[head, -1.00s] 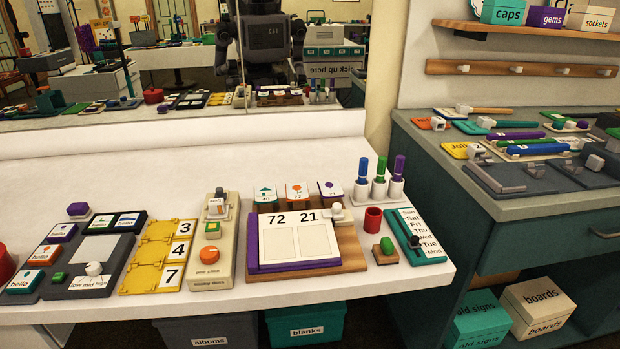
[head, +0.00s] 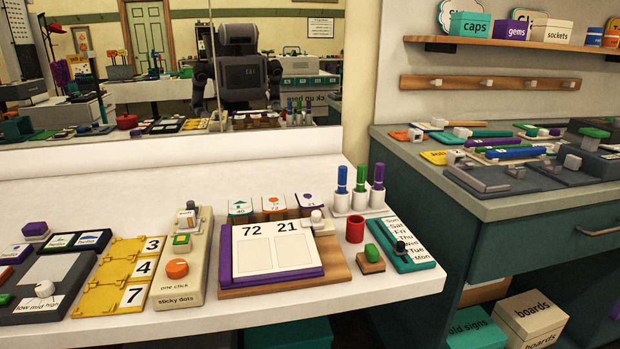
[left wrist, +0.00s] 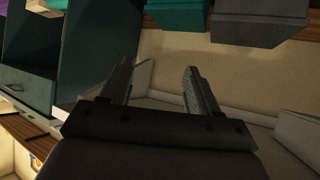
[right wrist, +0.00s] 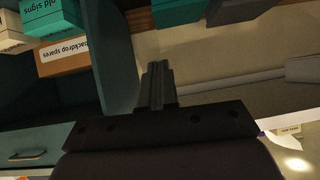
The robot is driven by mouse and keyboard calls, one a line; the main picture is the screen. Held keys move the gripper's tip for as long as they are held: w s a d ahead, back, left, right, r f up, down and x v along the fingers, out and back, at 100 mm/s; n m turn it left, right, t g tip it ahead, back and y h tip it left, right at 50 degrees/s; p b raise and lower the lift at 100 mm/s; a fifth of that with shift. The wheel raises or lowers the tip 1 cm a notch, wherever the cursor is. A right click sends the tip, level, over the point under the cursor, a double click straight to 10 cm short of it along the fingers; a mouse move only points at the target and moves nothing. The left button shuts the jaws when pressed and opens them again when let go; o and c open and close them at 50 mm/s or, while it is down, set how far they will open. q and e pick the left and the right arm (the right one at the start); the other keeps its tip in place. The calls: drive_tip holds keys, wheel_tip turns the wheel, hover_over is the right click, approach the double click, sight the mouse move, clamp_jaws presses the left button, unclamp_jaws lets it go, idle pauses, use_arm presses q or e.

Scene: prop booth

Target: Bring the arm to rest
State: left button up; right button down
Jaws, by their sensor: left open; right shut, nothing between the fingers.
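My left gripper (left wrist: 158,88) shows in the left wrist view with its two dark fingers spread apart and nothing between them. My right gripper (right wrist: 157,75) shows in the right wrist view with its fingers together and nothing held. Neither gripper reaches into the head view directly. Both wrist views show the space around the lower shelves, with boxes near the top edge. A dark robot figure (head: 243,75) stands in the mirror behind the white table.
The white table (head: 130,211) holds a purple-framed board (head: 229,259), yellow number plates (head: 98,288), a red cup (head: 355,229) and several markers. A teal counter (head: 540,212) stands at the right. Boxes (right wrist: 50,20) sit on low shelving.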

use_arm(q)
wheel_tip(320, 180, up, 13)
drive_tip(key=s+a+p, duration=0.1)
drive_tip(key=a+p, duration=0.1)
drive_tip(key=p, duration=1.4)
drive_tip(key=shift+s+a+r+y, duration=0.2)
drive_tip(key=shift+s+a+y, duration=0.15)
drive_tip(key=shift+s+y, duration=0.05)
use_arm(e)
drive_tip(key=s+d+r, duration=0.2)
drive_tip(key=d+r, duration=0.1)
drive_tip(key=r, duration=1)
drive_tip(key=shift+m+h, duration=0.3)
drive_tip(key=shift+h, duration=0.1)
